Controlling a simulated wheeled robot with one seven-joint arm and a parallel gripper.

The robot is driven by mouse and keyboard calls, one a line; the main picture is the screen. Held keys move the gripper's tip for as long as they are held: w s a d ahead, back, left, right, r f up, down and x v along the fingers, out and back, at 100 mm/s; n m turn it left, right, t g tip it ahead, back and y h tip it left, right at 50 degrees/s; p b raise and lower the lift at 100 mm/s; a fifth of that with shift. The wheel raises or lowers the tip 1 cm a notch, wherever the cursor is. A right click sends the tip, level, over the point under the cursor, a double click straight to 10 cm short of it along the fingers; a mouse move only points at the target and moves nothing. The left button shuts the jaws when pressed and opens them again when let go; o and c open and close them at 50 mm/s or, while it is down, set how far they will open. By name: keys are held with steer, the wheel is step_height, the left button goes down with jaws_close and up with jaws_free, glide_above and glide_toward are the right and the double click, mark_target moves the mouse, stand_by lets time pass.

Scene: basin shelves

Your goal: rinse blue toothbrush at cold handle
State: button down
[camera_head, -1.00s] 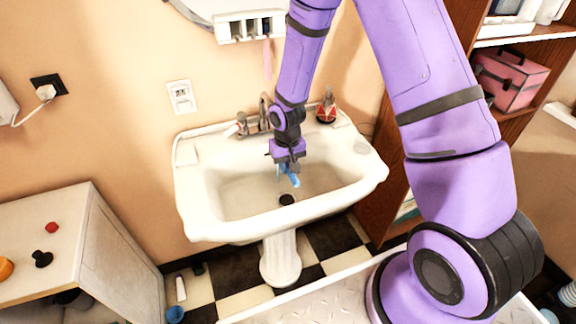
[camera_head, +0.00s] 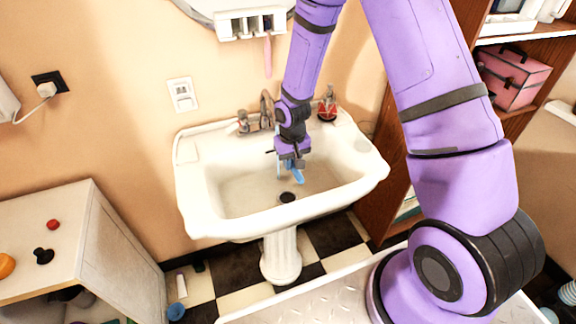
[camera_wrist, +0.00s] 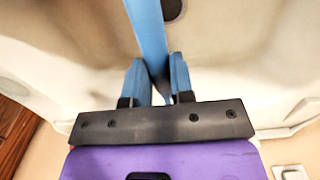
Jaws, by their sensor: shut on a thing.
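My gripper (camera_head: 292,165) is down inside the bowl of the white basin (camera_head: 205,215), under the faucet. It is shut on the blue toothbrush (camera_head: 297,174). In the wrist view the toothbrush (camera_wrist: 148,30) runs as a blue bar from between the two blue fingertips (camera_wrist: 154,80) toward the drain (camera_wrist: 174,10). Its far end is cut off by the frame. The faucet (camera_head: 266,108) stands at the back rim, partly behind my arm. A tap handle (camera_head: 243,121) shows left of it. I cannot make out any running water.
A red soap bottle (camera_head: 327,108) stands on the rim right of the faucet. A wall holder (camera_head: 250,27) with a hanging pink item (camera_head: 267,58) is above. A white cabinet (camera_head: 115,235) is at left; a wooden shelf (camera_head: 375,200) is at right.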

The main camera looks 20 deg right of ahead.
mark_target(303, 180)
steer(key=shift+s, duration=0.1)
steer(key=shift+s, duration=3.9)
steer(key=shift+s+r, duration=1)
steer(key=shift+s, duration=0.25)
steer(key=shift+s+r, duration=1)
steer(key=shift+s, duration=0.25)
